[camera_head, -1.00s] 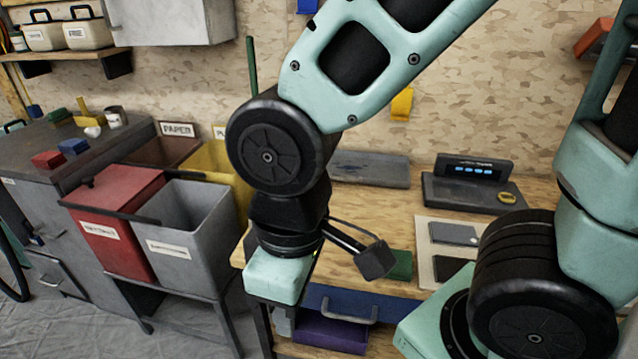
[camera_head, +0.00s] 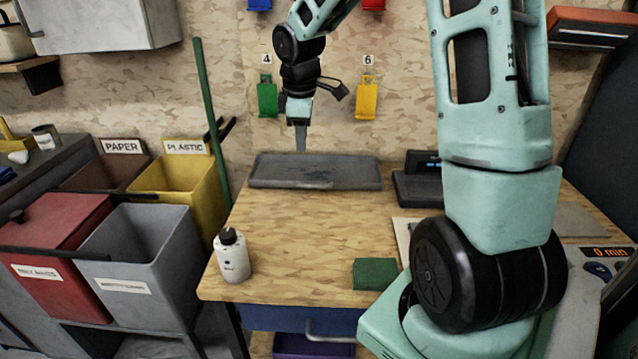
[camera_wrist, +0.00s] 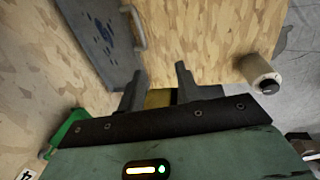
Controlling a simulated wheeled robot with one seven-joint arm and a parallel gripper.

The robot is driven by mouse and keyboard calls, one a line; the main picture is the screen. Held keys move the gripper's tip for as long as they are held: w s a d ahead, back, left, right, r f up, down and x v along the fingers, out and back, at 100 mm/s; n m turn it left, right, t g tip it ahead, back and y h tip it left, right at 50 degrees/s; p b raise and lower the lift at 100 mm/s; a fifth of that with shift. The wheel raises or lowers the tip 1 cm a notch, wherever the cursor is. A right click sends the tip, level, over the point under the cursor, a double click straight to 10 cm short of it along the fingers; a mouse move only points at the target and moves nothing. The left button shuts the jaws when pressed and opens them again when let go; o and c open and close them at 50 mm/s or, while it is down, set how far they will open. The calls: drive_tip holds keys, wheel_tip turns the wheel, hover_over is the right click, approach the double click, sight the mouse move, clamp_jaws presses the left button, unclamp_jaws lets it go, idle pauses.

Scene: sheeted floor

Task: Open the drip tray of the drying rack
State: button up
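A flat grey tray (camera_head: 340,173) with blue marks lies at the back of the wooden workbench, against the wall. It has a pale handle at its front edge; tray (camera_wrist: 108,45) and handle (camera_wrist: 137,27) also show in the wrist view. I cannot tell whether this is the drip tray; no drying rack is plainly recognisable. My gripper (camera_head: 300,146) points down above the tray's back left part, close to the wall. In the wrist view its two fingers (camera_wrist: 159,74) stand apart, with nothing held between them.
A white bottle (camera_head: 232,257) stands at the bench's front left, and a green block (camera_head: 375,274) near its front edge. A blue drawer (camera_head: 270,317) is below. Bins stand left. Green (camera_head: 267,98) and yellow (camera_head: 366,98) holders hang behind my gripper. The bench middle is clear.

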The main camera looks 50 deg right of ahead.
drive_tip(key=d, duration=0.5)
drive_tip(key=b, duration=0.1)
approach(319, 186)
drive_tip(key=f, duration=0.2)
drive_tip(key=w+f, duration=0.1)
drive_tip(key=f, duration=0.2)
drive_tip(key=d+f, duration=0.1)
drive_tip(key=f, duration=0.1)
drive_tip(key=shift+w+d+f, duration=0.1)
drive_tip(key=shift+w+f, duration=0.05)
drive_tip(key=shift+f, duration=0.2)
clamp_jaws()
